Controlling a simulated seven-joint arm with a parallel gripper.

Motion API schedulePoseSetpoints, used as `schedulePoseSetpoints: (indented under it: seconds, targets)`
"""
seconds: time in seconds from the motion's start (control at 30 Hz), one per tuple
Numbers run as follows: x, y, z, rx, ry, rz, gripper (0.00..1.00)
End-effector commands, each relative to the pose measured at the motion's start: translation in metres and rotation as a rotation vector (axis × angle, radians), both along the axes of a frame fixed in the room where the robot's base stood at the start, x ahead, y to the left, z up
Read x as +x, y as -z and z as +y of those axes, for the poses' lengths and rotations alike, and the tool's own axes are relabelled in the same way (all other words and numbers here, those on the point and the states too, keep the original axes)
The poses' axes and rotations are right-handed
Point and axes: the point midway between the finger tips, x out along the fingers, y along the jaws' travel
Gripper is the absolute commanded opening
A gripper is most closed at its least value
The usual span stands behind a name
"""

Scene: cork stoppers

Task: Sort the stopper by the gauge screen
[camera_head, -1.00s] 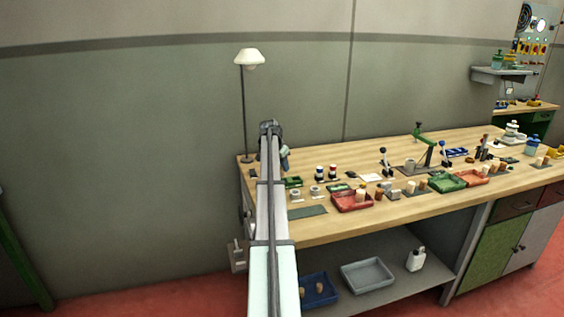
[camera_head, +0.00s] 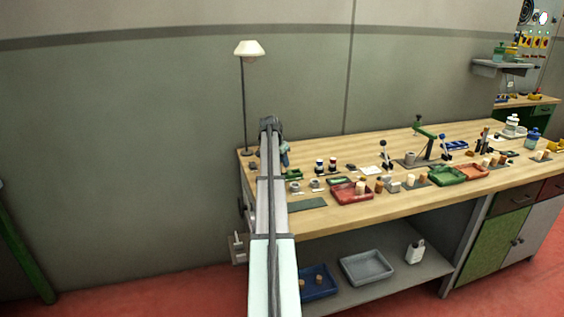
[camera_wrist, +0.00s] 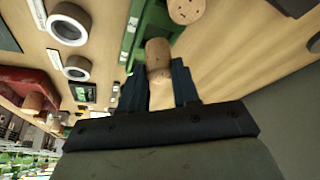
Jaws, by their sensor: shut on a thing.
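My gripper (camera_wrist: 158,72) has two dark blue fingers closed on a tan cork stopper (camera_wrist: 157,52), which shows between the fingertips in the wrist view. A green tray or holder (camera_wrist: 150,22) lies just beyond it, and a second cork (camera_wrist: 186,9) is at the top edge. In the head view my gripper (camera_head: 284,155) is over the left end of the workbench; the held stopper cannot be made out there.
Two white rings with dark centres (camera_wrist: 69,24) (camera_wrist: 76,67) are left of the fingers. A lamp (camera_head: 249,50) stands at the back left.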

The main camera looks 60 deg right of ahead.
Motion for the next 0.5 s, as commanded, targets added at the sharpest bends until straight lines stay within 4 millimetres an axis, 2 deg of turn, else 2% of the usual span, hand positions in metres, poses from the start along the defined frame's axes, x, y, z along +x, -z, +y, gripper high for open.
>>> schedulePoseSetpoints:
  seconds: [0.5]
  targets:
    - [-0.0001, 0.0037, 0.0001, 0.000, 0.000, 0.000, 0.00]
